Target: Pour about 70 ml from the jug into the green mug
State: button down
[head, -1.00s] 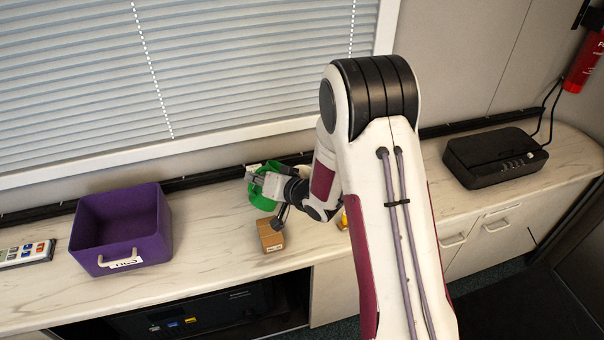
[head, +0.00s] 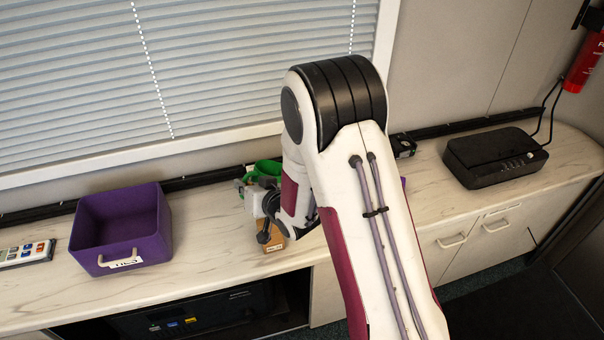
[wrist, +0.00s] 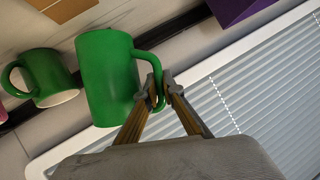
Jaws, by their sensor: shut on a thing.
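The green jug (wrist: 106,75) is the larger green vessel in the wrist view, and its handle loops towards my gripper (wrist: 162,90). My gripper is shut on that handle. The smaller green mug (wrist: 45,76) is beside the jug at the left of the wrist view, with a visible gap and its handle turned away. In the head view my arm hides most of this area. A green piece (head: 265,170) shows behind my wrist, but I cannot tell whether it is jug or mug. The liquid inside is not visible.
A small cardboard box (head: 274,244) stands close below my wrist. A black case (head: 494,160) is at the right. The window blinds (head: 180,70) rise behind the counter.

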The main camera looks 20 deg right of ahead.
jog(key=shift+s+a, duration=0.1)
jog(key=shift+a, duration=0.15)
jog(key=shift+s+a+f+n+t+h, duration=0.25)
jog(key=shift+a+f+n+h, duration=0.2)
jog(key=shift+a+f+n, duration=0.3)
jog(key=shift+s+a+f+n+t+h, duration=0.25)
jog(key=shift+a+f+n+h, duration=0.25)
jog(key=shift+f+n, duration=0.25)
jog(key=shift+f, duration=0.1)
